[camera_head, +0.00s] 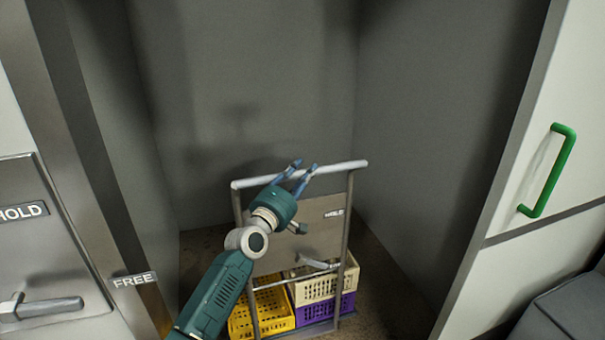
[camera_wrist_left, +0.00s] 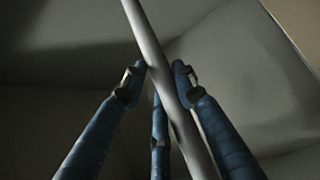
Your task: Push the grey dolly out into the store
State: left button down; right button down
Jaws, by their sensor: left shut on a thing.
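The grey dolly (camera_head: 348,230) stands inside a narrow grey recess, its push handle (camera_head: 340,167) running across the top of its frame. Yellow crates (camera_head: 270,312), a cream crate (camera_head: 312,289) and a purple crate (camera_head: 322,309) sit on it. My left gripper (camera_head: 303,172) is at the handle bar, its blue fingers around it. In the left wrist view the bar (camera_wrist_left: 153,55) passes between the fingers (camera_wrist_left: 158,75), and they are shut on it. My right gripper is in neither view.
The recess walls (camera_head: 430,120) stand close on both sides. A white door with a green handle (camera_head: 548,170) is at the right. At the left are a panel with a lever (camera_head: 40,307), a HOLD label (camera_head: 24,212) and a FREE label (camera_head: 134,280).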

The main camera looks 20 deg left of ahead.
pick_arm(q)
jog(key=shift+a, duration=0.15)
jog(key=shift+r, duration=0.15)
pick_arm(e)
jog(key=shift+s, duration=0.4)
pick_arm(q)
jog(key=c, duration=1.4)
grip_release()
jog(key=shift+w+a, duration=0.1)
jog(key=shift+o, duration=0.5)
jog(key=shift+w, duration=0.1)
jog(key=v, duration=1.2)
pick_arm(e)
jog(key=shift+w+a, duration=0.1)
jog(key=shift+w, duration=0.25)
